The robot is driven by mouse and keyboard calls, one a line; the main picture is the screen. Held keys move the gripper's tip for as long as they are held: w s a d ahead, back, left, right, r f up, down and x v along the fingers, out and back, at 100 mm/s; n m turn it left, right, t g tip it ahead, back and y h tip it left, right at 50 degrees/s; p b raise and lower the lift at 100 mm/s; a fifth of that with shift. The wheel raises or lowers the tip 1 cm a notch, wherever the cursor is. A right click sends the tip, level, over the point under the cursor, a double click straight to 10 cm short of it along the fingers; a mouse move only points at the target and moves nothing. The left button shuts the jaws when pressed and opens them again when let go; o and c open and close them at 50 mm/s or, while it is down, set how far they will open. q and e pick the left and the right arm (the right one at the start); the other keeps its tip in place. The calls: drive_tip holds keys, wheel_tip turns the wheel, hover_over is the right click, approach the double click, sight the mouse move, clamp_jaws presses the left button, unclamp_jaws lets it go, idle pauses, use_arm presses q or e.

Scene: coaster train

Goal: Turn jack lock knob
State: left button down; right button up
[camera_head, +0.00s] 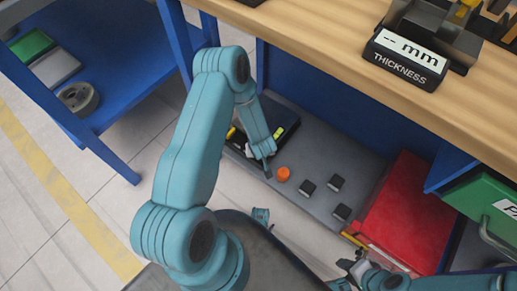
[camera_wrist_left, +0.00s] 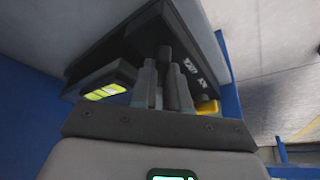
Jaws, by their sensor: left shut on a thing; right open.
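A black device (camera_head: 287,112) with a yellow-green lit patch sits on the low grey shelf under the bench. In the left wrist view its dark panel (camera_wrist_left: 205,50) bears white lettering, too small to read surely. My left gripper (camera_head: 262,158) reaches down in front of this device. In the left wrist view my left gripper (camera_wrist_left: 165,85) is shut on a small dark knob at the panel, mostly hidden by the fingers. Whether the knob has turned cannot be told. My right gripper (camera_head: 353,266) is open and empty, low beside the red box.
An orange round piece (camera_head: 283,174) and several small black blocks (camera_head: 308,188) lie on the low shelf, right of my left gripper. A red box (camera_head: 410,210) and a green case (camera_head: 485,205) stand further right. A blue rack (camera_head: 110,95) stands left; the wooden bench (camera_head: 310,50) overhangs.

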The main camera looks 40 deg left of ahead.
use_arm(q)
drive_tip(key=n+p, duration=0.1)
drive_tip(key=n, duration=0.1)
drive_tip(key=shift+w+r+n+g+y, duration=0.1)
drive_tip(key=shift+r+n+g+y, duration=0.05)
drive_tip(key=shift+n+g+y, duration=0.2)
drive_tip(key=n+g+p, duration=0.1)
drive_tip(key=n, duration=0.1)
drive_tip(key=n+g+p, duration=0.1)
drive_tip(key=n, duration=0.1)
drive_tip(key=shift+w+d+n, duration=0.1)
drive_tip(key=shift+w+n, duration=0.05)
drive_tip(key=shift+n, duration=0.1)
drive_tip(key=n+g, duration=0.1)
drive_tip(key=n, duration=0.1)
drive_tip(key=shift+n, duration=0.3)
drive_tip(key=shift+w+n+g, duration=0.1)
drive_tip(key=shift+n+g, duration=0.35)
drive_tip(key=shift+n, duration=1.05)
drive_tip(key=c, duration=1.1)
unclamp_jaws()
